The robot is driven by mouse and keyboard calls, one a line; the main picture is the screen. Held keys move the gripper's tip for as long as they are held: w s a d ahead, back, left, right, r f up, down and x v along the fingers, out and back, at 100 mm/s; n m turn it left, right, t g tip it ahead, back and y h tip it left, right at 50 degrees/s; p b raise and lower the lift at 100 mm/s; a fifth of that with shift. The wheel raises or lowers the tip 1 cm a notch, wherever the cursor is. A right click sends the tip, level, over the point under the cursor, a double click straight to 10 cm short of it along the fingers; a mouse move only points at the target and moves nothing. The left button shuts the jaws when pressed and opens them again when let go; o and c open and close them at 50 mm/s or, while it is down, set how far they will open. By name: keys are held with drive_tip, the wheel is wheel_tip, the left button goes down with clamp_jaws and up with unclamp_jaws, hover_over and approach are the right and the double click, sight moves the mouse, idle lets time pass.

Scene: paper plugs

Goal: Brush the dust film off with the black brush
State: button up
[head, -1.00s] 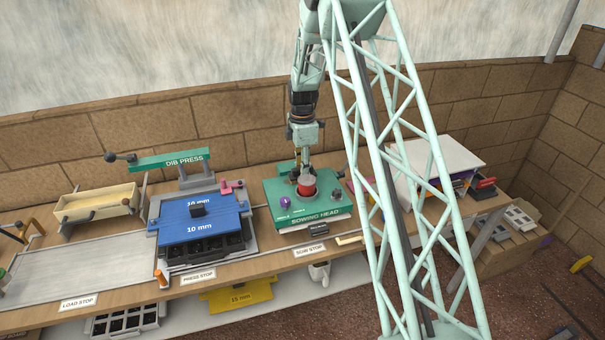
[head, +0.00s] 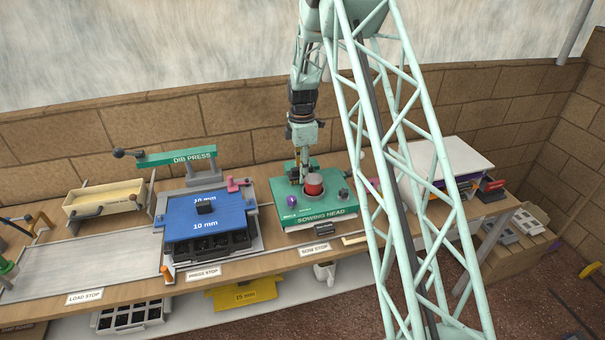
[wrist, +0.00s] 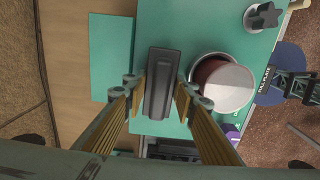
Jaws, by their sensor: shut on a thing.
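My gripper (wrist: 162,88) is shut on a long dark block, which looks like the black brush (wrist: 163,75). In the head view my gripper (head: 303,172) is low over the green sowing head (head: 330,208), just left of and behind a red cylinder (head: 314,186) with a grey top. In the wrist view the red cylinder (wrist: 225,84) stands right of the brush, apart from it. The brush's bristles are hidden, and I cannot tell whether it touches the green surface. I cannot make out a dust film clearly.
A purple knob (head: 291,201) and a dark knob (head: 343,194) stand up from the sowing head. Left of it are a blue 10 mm plate (head: 215,222) and the dib press (head: 177,157). My lattice column hides part of the bench's right side.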

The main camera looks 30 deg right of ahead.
sight(294, 168)
drive_tip(key=shift+a, duration=0.15)
drive_tip(key=shift+w+a+f, duration=0.1)
drive_tip(key=shift+w+a, duration=0.05)
drive_tip(key=shift+a, duration=0.55)
drive_tip(key=shift+w+a, duration=0.1)
drive_tip(key=shift+a, duration=0.55)
drive_tip(key=shift+w, duration=0.15)
drive_tip(key=shift+w+d, duration=0.15)
drive_tip(key=shift+w, duration=0.4)
drive_tip(key=shift+d, duration=0.1)
drive_tip(key=shift+s+d+f+b, duration=0.1)
drive_tip(key=shift+s+d+b, duration=0.1)
drive_tip(key=shift+d, duration=0.5)
drive_tip(key=shift+s+d+b, duration=0.1)
drive_tip(key=shift+d+b, duration=0.05)
drive_tip(key=shift+d, duration=0.55)
drive_tip(key=shift+s+d, duration=0.1)
drive_tip(key=shift+d, duration=0.05)
drive_tip(key=shift+s+d, duration=0.2)
drive_tip(key=shift+d, duration=1.15)
